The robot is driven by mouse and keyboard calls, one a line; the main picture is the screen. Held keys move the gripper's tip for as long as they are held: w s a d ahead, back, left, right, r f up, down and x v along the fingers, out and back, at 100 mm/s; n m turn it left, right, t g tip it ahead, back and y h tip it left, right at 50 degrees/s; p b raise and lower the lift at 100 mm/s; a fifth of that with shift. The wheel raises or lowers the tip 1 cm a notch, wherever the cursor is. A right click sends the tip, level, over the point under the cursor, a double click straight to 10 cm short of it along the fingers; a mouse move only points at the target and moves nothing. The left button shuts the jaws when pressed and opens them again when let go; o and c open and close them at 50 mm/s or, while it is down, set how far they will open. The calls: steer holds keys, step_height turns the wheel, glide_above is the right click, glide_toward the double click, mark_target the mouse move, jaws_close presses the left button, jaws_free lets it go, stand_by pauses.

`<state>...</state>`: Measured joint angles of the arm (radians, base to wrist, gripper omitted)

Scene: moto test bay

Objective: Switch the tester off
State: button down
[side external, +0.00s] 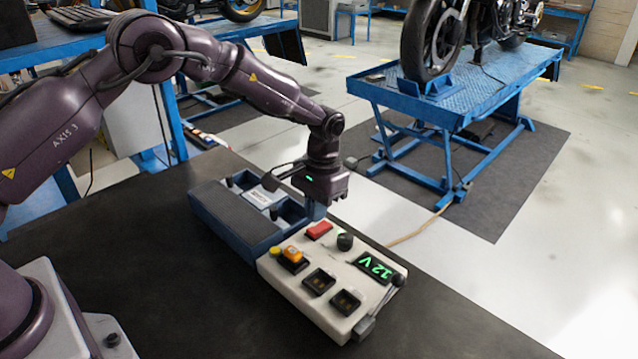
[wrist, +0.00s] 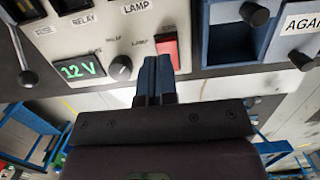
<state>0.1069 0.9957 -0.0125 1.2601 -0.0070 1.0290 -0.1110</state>
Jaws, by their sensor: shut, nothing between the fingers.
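The tester (side external: 318,265) is a pale box on the dark bench. Its display (side external: 374,267) is lit green and reads 12 V; it also shows in the wrist view (wrist: 80,69). A red switch (side external: 319,230) sits at its far edge beside a black knob (side external: 345,241). In the wrist view the red switch (wrist: 170,52) is just right of my fingertips (wrist: 157,62). The blue fingers are together and empty. My gripper (side external: 318,208) points down near the switch's far side; I cannot tell whether it touches. A lever with a black ball (side external: 398,280) stands at the tester's right end.
A blue tray (side external: 225,228) with compartments adjoins the tester; a label card (side external: 262,197) lies in it. An orange block (side external: 292,253), a yellow button (side external: 275,251) and black sockets (side external: 318,281) are on the tester. The bench top (side external: 180,275) in front is clear.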

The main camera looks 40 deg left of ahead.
mark_target(313, 233)
steer(key=shift+s+f, duration=0.2)
steer(key=shift+f, duration=1.35)
